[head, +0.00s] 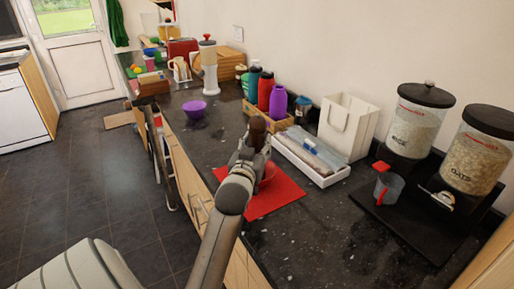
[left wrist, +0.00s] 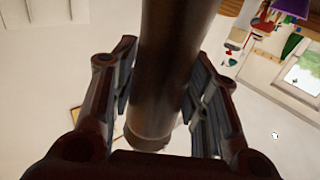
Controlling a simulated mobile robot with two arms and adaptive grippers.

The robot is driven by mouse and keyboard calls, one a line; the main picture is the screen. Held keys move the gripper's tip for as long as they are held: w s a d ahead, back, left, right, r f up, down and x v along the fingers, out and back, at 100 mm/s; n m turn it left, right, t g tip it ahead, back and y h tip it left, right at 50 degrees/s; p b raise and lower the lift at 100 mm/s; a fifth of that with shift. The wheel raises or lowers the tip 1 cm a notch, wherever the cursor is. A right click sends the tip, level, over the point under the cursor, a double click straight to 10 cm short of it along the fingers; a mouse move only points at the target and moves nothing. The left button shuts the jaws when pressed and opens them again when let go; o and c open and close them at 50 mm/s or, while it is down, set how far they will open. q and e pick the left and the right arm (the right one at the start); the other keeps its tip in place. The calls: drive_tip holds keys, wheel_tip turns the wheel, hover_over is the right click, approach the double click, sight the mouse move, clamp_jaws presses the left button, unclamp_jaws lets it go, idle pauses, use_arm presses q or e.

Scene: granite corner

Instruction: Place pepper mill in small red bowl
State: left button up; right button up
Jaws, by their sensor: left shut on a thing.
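The pepper mill (head: 258,127) is a dark brown cylinder. My left gripper (head: 253,145) is shut on it and holds it above the counter, over the red mat (head: 283,193). In the left wrist view the mill (left wrist: 168,60) stands between the two fingers of my left gripper (left wrist: 170,75). A small red bowl (head: 269,172) seems to show on the mat just beside my left gripper, mostly hidden by the gripper and arm. Whether the mill is over the bowl I cannot tell. My right gripper is not in view.
A purple bowl (head: 195,109) and a wooden crate of bottles (head: 267,116) stand farther back. Cereal dispensers (head: 417,120) stand at the right. Front counter is clear.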

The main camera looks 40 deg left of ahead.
use_arm(q)
drive_tip(key=shift+s+f, duration=0.1)
drive_tip(key=shift+f, duration=0.4)
drive_tip(key=o, duration=1.2)
drive_tip(key=shift+f, duration=0.15)
drive_tip(key=shift+s+d, duration=0.3)
drive_tip(key=shift+s, duration=0.15)
drive_tip(key=b+v, duration=0.1)
drive_tip(key=v, duration=1)
drive_tip(key=shift+b, duration=0.4)
